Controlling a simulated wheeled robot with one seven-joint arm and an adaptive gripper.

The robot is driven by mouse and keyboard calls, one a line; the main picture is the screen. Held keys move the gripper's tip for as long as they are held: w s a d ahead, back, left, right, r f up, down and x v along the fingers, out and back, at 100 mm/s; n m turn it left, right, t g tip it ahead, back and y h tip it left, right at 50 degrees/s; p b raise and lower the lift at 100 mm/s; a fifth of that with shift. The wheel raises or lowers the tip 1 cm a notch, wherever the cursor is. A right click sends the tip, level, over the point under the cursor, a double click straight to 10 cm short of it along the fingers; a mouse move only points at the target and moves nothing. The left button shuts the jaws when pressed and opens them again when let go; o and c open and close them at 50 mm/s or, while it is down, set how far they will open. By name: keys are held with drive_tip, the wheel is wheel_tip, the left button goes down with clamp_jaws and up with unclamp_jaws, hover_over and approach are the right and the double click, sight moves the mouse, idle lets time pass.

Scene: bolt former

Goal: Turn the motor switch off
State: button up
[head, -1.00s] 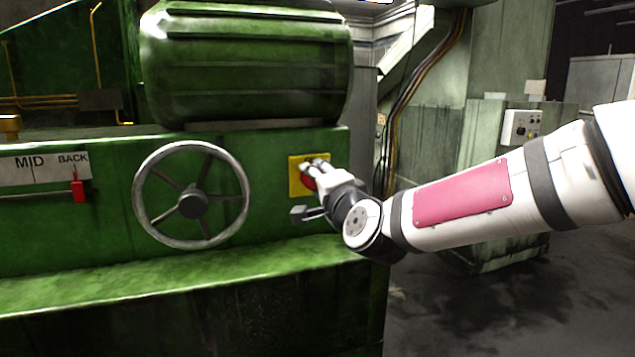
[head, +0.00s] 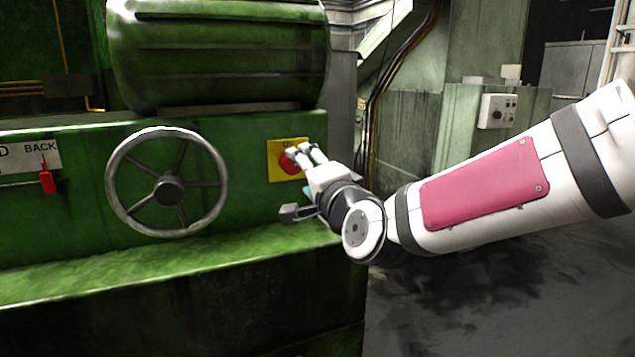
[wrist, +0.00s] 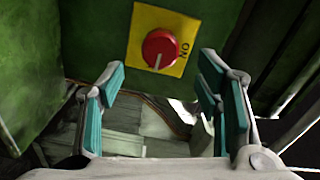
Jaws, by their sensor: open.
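The motor switch is a round red knob (wrist: 160,47) on a yellow plate (wrist: 178,24), mounted on the green machine front. In the wrist view the white mark on the knob points down, and the word ON is printed to its right. In the head view the knob (head: 287,163) is partly hidden by my gripper (head: 304,152), which is just right of it. My gripper also shows in the wrist view (wrist: 161,80), open and empty. Its teal-padded fingers are spread wide, with the knob beyond the fingertips, apart from them.
A spoked handwheel (head: 168,190) is left of the switch, and a red lever (head: 47,182) is farther left. A green ledge (head: 150,258) juts out below. A big green cylinder (head: 220,55) is above. Dark open floor (head: 450,315) lies to the right.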

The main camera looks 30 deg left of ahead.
drive_tip(key=v, duration=0.6)
drive_tip(key=shift+d, duration=0.1)
idle(0.3)
